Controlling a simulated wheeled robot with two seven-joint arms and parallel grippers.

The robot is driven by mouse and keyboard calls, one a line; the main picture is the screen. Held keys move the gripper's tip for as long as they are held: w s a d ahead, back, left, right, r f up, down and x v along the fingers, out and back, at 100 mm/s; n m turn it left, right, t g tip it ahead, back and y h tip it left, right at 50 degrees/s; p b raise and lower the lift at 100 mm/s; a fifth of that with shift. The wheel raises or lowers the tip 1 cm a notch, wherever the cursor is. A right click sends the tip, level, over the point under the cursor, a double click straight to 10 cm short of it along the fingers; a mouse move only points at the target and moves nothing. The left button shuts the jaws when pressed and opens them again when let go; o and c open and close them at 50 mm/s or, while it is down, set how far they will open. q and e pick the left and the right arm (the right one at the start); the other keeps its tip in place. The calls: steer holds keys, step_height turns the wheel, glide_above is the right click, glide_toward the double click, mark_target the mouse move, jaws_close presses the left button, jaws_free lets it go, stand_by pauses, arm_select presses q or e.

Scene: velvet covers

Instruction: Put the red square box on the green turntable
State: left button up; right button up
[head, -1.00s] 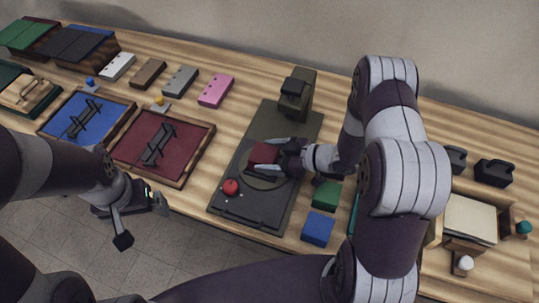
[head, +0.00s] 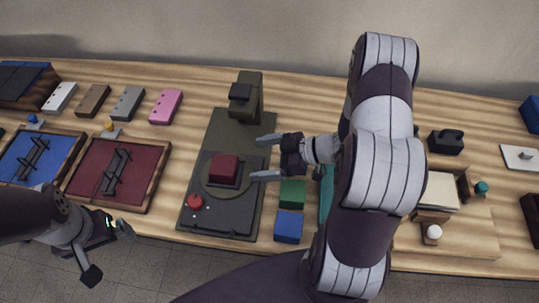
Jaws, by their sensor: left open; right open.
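The red square box (head: 223,168) sits on the round turntable (head: 238,189) of a dark olive-green machine (head: 233,131). My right gripper (head: 259,158) is open, its two fingers pointing left, just right of the box and apart from it. My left gripper (head: 108,250) is open and empty in front of the table's front edge, at the lower left.
A red knob (head: 194,202) stands on the machine's front left. A green block (head: 292,193) and a blue block (head: 288,227) lie right of the machine. A red tray (head: 145,184) and a blue tray (head: 61,152) lie to the left.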

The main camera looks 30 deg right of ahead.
steer(key=w+d+r+m+h, duration=0.3)
steer(key=w+d+m+h, duration=0.2)
steer(key=h, duration=0.5)
steer(key=s+a+r+m+g, duration=0.2)
steer(key=s+a+m+g, duration=0.1)
steer(key=s, duration=0.3)
steer(key=s+a+r+m+g+h, duration=0.1)
steer(key=s+a+r+m+g, duration=0.1)
steer(key=s, duration=0.5)
steer(key=shift+s+a+m+g, duration=0.35)
steer(key=shift+a+m, duration=0.35)
steer(key=shift+a, duration=0.35)
